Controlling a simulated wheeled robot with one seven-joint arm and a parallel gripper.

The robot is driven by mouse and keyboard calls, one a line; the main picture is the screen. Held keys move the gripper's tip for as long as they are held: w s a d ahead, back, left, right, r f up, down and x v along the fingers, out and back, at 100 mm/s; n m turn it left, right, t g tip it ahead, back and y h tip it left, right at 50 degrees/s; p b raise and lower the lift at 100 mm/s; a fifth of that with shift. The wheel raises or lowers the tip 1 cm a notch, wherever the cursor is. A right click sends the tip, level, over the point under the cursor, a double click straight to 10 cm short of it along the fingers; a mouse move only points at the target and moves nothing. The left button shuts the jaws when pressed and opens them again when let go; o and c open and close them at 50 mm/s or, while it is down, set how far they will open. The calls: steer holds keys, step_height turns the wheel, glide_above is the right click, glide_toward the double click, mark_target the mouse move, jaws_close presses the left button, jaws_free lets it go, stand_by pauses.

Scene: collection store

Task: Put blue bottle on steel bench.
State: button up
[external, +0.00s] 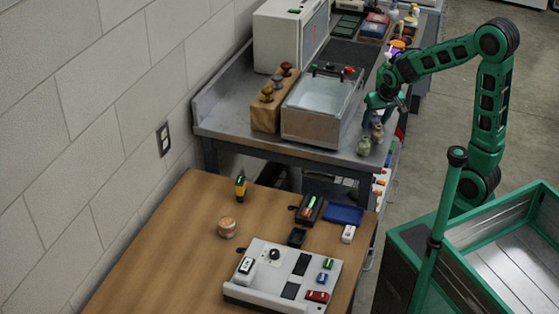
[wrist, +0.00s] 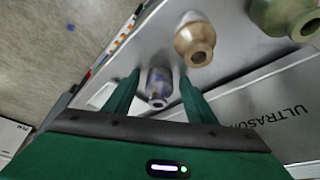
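The blue bottle (wrist: 158,84), a small blue-grey bottle with a pale neck, is between the fingers of my gripper (wrist: 158,78) in the wrist view. The fingers are apart, with a gap on each side of the bottle. I cannot tell whether the bottle touches the surface below. In the external view my gripper (external: 383,110) points down over the right end of the grey steel bench (external: 226,100), and the blue bottle is not distinguishable there. A tan bottle (wrist: 194,42) and a green bottle (wrist: 285,14) stand close by.
The ultrasonic cleaner (external: 310,127) stands just left of the bottles, beside a wooden block (external: 265,117) with knobs. A white box-shaped device (external: 283,38) is behind it. A wooden table (external: 165,245) with tools is in front. Green-framed bin (external: 410,235) at right.

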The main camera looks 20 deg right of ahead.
steer(key=shift+r, duration=0.15)
steer(key=v, duration=1.2)
steer(key=s+d+f+m+g, duration=0.15)
steer(key=s+d, duration=0.35)
steer(key=d, duration=0.6)
steer(key=s+d+f+m+g, duration=0.1)
steer(key=s+d+f+m, duration=0.1)
steer(key=s+d, duration=0.3)
steer(key=s+d+f+m+g, duration=0.1)
steer(key=s+d+f, duration=0.3)
steer(key=s, duration=0.9)
steer(key=shift+s+d+m+g+y, duration=0.35)
steer(key=shift+d+g+y, duration=0.1)
steer(key=shift+d, duration=0.3)
steer(key=shift+w+f, duration=0.1)
